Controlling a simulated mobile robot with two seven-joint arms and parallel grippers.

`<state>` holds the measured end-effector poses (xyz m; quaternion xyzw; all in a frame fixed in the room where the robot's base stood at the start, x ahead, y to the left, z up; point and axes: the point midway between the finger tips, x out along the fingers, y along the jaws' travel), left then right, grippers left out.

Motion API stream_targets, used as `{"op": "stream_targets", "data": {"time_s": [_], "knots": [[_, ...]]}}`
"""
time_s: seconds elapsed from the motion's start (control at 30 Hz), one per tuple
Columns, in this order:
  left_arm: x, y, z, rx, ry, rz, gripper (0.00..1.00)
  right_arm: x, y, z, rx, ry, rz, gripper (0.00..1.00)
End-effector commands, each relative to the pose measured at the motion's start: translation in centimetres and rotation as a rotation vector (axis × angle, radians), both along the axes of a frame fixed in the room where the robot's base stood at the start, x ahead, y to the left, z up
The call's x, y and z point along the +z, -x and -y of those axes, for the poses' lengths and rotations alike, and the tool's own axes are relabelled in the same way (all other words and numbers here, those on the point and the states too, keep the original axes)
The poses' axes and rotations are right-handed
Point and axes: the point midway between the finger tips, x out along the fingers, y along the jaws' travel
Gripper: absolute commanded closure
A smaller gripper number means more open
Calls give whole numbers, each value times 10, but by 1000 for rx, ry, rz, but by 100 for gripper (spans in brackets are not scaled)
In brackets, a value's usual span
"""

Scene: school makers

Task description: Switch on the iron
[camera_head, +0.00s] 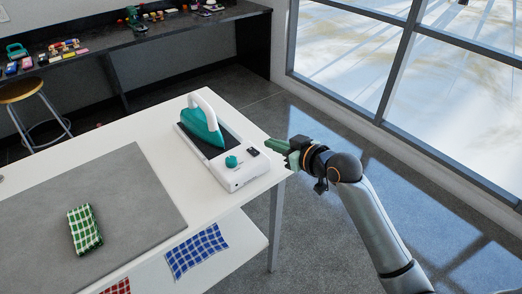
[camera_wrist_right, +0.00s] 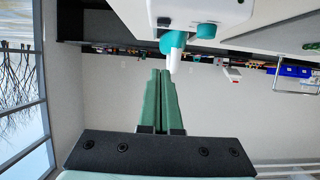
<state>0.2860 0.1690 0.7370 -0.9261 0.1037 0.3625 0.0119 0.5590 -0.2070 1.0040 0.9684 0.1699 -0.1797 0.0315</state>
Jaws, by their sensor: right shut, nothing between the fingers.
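The iron (camera_head: 204,122), teal with a white handle, rests tilted on its white base (camera_head: 238,174) near the table's right edge. The base has a teal knob (camera_head: 231,161) and a small black switch (camera_head: 253,151) on its front right part. My right gripper (camera_head: 268,146) is shut and empty, its green fingers just right of the base, close to the black switch. Whether they touch it I cannot tell. In the right wrist view the shut fingers (camera_wrist_right: 165,75) point toward the base (camera_wrist_right: 200,12), seen at the top. My left gripper is not in view.
The white table (camera_head: 135,135) carries a grey mat (camera_head: 130,190) with a folded green checked cloth (camera_head: 84,229). Blue checked (camera_head: 196,250) and red checked (camera_head: 117,287) cloths lie on a lower shelf. A stool (camera_head: 20,91) and a dark counter (camera_head: 160,33) stand behind. Open floor lies right of the table.

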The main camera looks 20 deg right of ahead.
Motion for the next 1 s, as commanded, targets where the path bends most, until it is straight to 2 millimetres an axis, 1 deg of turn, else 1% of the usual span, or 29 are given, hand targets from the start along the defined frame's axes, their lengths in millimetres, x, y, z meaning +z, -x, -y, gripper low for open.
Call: {"op": "stream_targets", "data": {"time_s": [0.03, 0.1, 0.37, 0.4, 0.5, 0.63, 0.77, 1.0], "knots": [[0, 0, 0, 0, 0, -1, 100, -3, -9, -4, 1, -4, 0, 100], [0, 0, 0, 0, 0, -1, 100, -8, -20, -8, 1, -3, -1, 100], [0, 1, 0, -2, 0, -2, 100, -23, -57, -22, 2, -2, -1, 100], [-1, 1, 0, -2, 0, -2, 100, -32, -55, -21, 1, -1, -6, 100], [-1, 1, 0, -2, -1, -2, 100, -47, -52, -20, 1, 0, -5, 100], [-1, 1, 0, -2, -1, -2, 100, -58, -51, -19, 1, -1, -2, 100], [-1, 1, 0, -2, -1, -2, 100, -62, -50, -19, 1, 0, 0, 100], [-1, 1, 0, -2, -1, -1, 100, -63, -50, -19, 1, 0, 0, 100]]}}
